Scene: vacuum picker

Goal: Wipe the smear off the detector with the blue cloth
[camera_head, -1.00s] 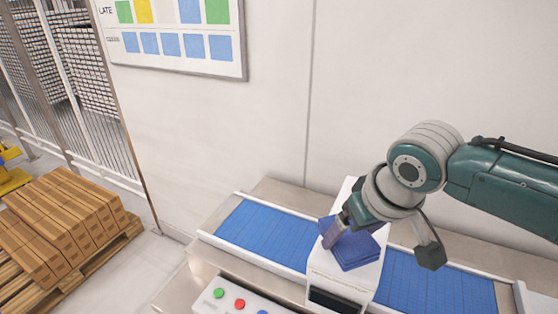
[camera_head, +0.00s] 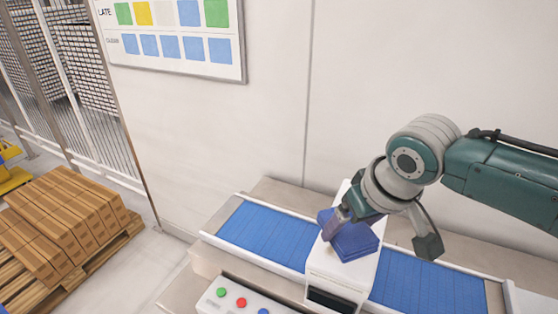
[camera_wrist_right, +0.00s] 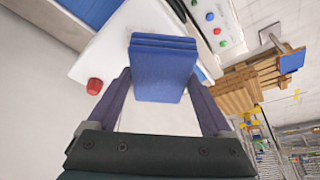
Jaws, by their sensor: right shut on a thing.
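The folded blue cloth (camera_head: 352,240) lies against the white top of the detector (camera_head: 333,277), which bridges the conveyor. My right gripper (camera_head: 340,222) is shut on the cloth. In the right wrist view the cloth (camera_wrist_right: 163,72) sits between the two purple-grey fingers of the gripper (camera_wrist_right: 160,88), in front of the white detector housing (camera_wrist_right: 108,50). I cannot tell how firmly the cloth touches the surface. No smear shows; the cloth and gripper cover part of the detector top. My left gripper is not in view.
A blue conveyor belt (camera_head: 262,235) runs out on both sides of the detector. A button panel (camera_head: 250,303) stands in front. A red knob (camera_wrist_right: 95,86) sticks out from the detector. The wall is behind; a pallet of brown boxes (camera_head: 65,220) stands at the left.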

